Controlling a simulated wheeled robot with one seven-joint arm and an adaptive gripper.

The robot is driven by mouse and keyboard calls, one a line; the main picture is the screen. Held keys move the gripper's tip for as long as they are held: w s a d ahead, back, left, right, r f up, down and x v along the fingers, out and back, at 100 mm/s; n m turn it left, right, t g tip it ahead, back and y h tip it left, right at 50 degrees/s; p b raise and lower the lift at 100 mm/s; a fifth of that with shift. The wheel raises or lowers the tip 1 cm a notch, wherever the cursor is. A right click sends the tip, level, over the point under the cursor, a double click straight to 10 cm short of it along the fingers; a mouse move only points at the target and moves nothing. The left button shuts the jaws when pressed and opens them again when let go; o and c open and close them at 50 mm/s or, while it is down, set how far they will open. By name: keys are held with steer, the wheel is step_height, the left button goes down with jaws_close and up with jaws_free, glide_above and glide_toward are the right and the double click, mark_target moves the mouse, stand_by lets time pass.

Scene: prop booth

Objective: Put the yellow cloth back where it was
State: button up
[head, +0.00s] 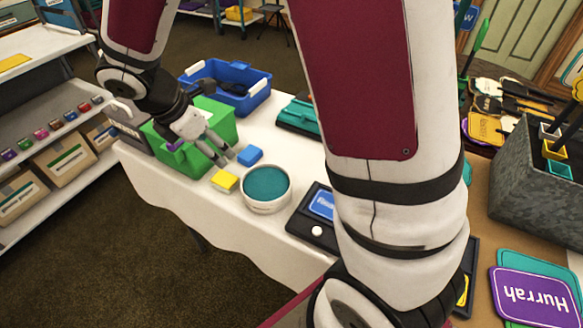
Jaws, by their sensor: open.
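A small folded yellow cloth (224,181) lies on the white-covered table, near its front edge. A similar blue folded cloth (250,156) lies just behind it to the right. My gripper (226,156) is open, with its fingers pointing down and right. Its fingertips show just above the yellow cloth in the picture and left of the blue cloth. Nothing shows between the fingers. I cannot tell how high they are above the table.
A green box (195,140) stands close behind my gripper. A round white tub with a teal top (267,187) stands right of the yellow cloth. A blue crate (258,80) is farther back. My arm hides the table's right part.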

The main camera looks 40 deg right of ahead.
steer(key=s+d+r+m, duration=0.5)
steer(key=s+r+m, duration=0.5)
steer(key=s, duration=0.2)
steer(key=s+a+r+m+y, duration=0.1)
steer(key=s+m+y, duration=0.1)
steer(key=s+m, duration=0.3)
steer(key=s+a+r+m+y, duration=0.1)
steer(key=s+m, duration=0.3)
steer(key=s, duration=0.5)
steer(key=shift+s+a+r+m+t+y, duration=0.2)
steer(key=shift+s+r+m+t+y, duration=0.15)
steer(key=shift+y, duration=0.25)
step_height(320, 180, up, 9)
steer(key=t+p, duration=0.2)
steer(key=p, duration=0.5)
steer(key=shift+f, duration=0.2)
